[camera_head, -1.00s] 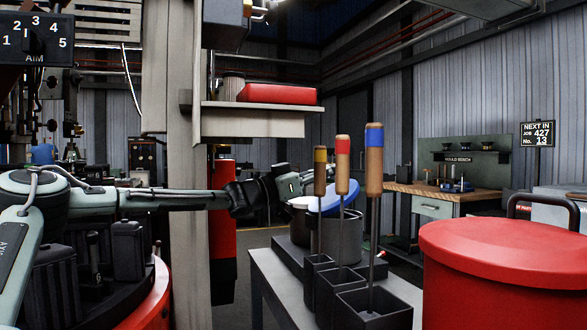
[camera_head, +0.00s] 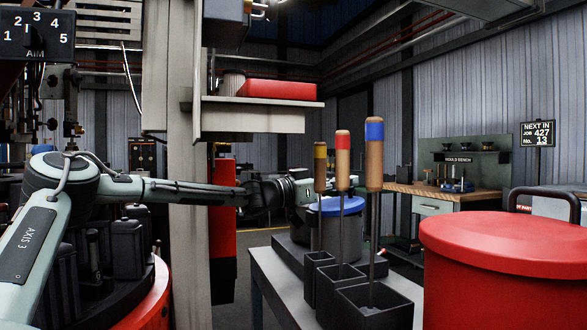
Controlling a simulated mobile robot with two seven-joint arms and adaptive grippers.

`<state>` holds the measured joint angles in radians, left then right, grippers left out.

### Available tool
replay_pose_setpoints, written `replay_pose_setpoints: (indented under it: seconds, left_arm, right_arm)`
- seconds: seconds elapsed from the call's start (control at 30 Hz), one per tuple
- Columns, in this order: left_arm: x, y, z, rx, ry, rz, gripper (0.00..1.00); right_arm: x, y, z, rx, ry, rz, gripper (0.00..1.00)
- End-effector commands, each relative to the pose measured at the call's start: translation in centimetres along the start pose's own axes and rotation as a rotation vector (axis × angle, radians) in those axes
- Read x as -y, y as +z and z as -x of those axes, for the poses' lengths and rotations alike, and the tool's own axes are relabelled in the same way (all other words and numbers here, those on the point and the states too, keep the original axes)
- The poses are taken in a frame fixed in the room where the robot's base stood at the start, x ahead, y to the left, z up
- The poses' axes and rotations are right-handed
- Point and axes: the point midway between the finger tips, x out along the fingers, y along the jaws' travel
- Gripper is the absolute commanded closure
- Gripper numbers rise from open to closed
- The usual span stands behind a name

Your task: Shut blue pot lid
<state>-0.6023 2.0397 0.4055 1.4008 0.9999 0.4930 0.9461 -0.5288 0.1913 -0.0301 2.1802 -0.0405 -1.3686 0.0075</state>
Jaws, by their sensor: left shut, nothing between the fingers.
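The blue pot lid (camera_head: 345,207) lies level, low at the back of the small table, behind the upright wooden-handled tools. My left gripper (camera_head: 303,190) reaches in from the left and is shut and empty. It is just above the left side of the lid, and its tips are partly hidden behind the tool handles. I cannot tell whether it touches the lid. My right gripper is not in view.
Tools with yellow, red and blue bands (camera_head: 374,155) stand in dark boxes (camera_head: 376,306) on the grey table (camera_head: 268,285), close in front of the lid. A large red drum (camera_head: 505,245) stands at right. A shelf with a red box (camera_head: 278,90) hangs above my left arm.

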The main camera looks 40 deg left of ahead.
Motion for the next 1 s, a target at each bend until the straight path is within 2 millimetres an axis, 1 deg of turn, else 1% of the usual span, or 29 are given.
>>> replay_pose_setpoints:
  seconds: [0.2, 0.47, 0.7, 0.77, 0.87, 1.0]
  left_arm:
    - [0.0, 0.1, -0.1, 0.0, 0.0, 0.0, 1.0]
    - [0.0, 0.1, -0.1, 0.0, 0.0, 0.0, 1.0]
    - [0.0, 0.1, 0.0, -0.001, 0.0, 0.0, 1.0]
    - [0.1, 0.1, 0.3, -0.002, -0.001, 0.0, 1.0]
    - [0.1, -0.1, 1.4, -0.003, -0.002, -0.001, 1.0]
    - [0.0, -0.2, 3.5, -0.007, -0.001, 0.001, 1.0]
  right_arm:
    - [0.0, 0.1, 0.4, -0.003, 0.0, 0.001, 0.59]
    - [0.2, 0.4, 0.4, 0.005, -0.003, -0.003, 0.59]
    - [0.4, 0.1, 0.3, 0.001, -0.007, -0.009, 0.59]
    - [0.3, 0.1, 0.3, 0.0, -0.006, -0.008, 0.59]
    - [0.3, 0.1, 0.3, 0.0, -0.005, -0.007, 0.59]
    - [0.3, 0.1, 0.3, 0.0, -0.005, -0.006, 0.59]
